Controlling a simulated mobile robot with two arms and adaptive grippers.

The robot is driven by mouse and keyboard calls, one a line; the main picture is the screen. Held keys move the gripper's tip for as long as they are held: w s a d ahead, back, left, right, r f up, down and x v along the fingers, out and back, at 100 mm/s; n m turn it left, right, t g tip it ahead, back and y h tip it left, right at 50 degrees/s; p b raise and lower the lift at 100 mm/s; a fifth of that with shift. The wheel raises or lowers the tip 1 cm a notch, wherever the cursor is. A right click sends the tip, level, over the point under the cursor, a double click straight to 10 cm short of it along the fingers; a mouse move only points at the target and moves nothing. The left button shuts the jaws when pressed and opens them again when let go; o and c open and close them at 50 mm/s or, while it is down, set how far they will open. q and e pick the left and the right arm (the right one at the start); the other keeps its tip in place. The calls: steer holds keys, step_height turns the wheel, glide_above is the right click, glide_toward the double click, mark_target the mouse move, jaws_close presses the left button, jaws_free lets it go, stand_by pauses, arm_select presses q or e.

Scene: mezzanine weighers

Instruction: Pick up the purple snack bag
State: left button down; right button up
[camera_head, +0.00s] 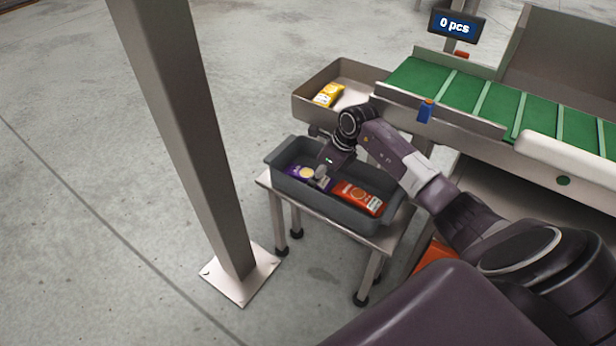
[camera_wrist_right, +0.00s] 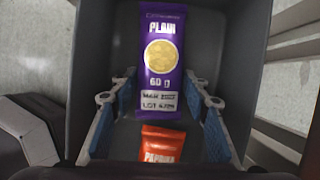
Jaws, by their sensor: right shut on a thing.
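The purple snack bag (camera_head: 298,171) lies in the grey bin (camera_head: 279,190) on a small metal stand. In the right wrist view the bag (camera_wrist_right: 161,50) shows a yellow round picture and the word "PLAIN". My right gripper (camera_head: 320,180) reaches down into the bin and is shut on the near end of the bag. Its blue-padded fingers (camera_wrist_right: 158,104) stand on either side of the bag there. The bag still appears low in the bin. My left gripper is in neither view.
A red-orange paprika bag (camera_head: 358,197) lies beside the purple one in the same bin; its end also shows in the wrist view (camera_wrist_right: 163,142). A metal tray (camera_head: 303,108) behind holds a yellow bag (camera_head: 328,95). A steel post (camera_head: 190,130) stands left; a green conveyor (camera_head: 455,90) is right.

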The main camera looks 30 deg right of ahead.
steer(key=c, duration=0.3)
steer(key=shift+r, duration=0.1)
